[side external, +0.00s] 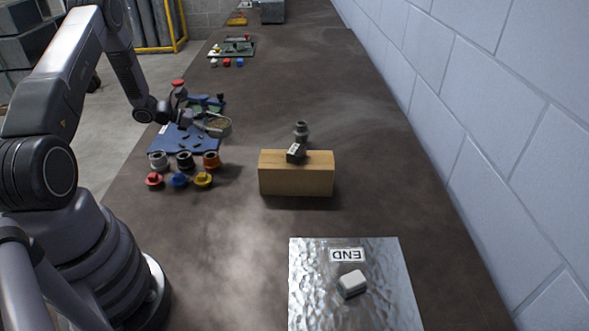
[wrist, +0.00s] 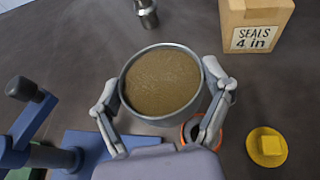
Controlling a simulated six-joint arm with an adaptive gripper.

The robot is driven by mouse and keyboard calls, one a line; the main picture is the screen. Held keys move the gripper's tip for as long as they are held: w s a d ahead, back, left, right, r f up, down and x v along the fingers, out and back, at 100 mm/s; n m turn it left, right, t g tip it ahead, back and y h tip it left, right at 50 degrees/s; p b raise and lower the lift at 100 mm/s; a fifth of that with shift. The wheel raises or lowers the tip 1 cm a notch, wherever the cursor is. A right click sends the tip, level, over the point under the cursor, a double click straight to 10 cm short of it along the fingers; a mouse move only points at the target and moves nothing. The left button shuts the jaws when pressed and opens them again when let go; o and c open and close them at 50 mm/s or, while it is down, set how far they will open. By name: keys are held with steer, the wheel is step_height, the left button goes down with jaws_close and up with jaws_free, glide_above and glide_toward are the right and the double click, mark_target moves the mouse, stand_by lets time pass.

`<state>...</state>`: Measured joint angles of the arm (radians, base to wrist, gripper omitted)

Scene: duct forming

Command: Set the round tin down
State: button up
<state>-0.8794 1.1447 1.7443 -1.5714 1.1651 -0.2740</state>
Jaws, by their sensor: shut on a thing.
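The round tin (side external: 218,125) is a grey open can filled with brown, grainy stuff. It also fills the middle of the wrist view (wrist: 162,82), with its open top facing the camera. My gripper (wrist: 163,88) is shut on the tin, one finger on each side of its rim. In the side view my gripper (side external: 196,119) is at the right edge of the blue board (side external: 165,138). The tin's underside is hidden, so I cannot tell whether it touches anything below.
A cardboard box (side external: 296,178) marked "SEALS 4 in" (wrist: 252,30) stands right of the board, with a grey metal fitting (side external: 301,131) behind it. Several collars (side external: 185,160) and coloured knobs (side external: 179,180) line the board's front. A metal sheet marked END (side external: 310,290) lies nearer. Bare table separates board and box.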

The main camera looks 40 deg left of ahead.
glide_above(231, 148)
steer(key=f, duration=0.6)
steer(key=shift+s+d, duration=0.15)
steer(key=shift+s, duration=0.1)
steer(key=shift+w+f, duration=0.2)
steer(key=shift+f, duration=1.5)
steer(key=shift+f, duration=0.1)
steer(key=o, duration=1)
steer(key=shift+c, duration=0.2)
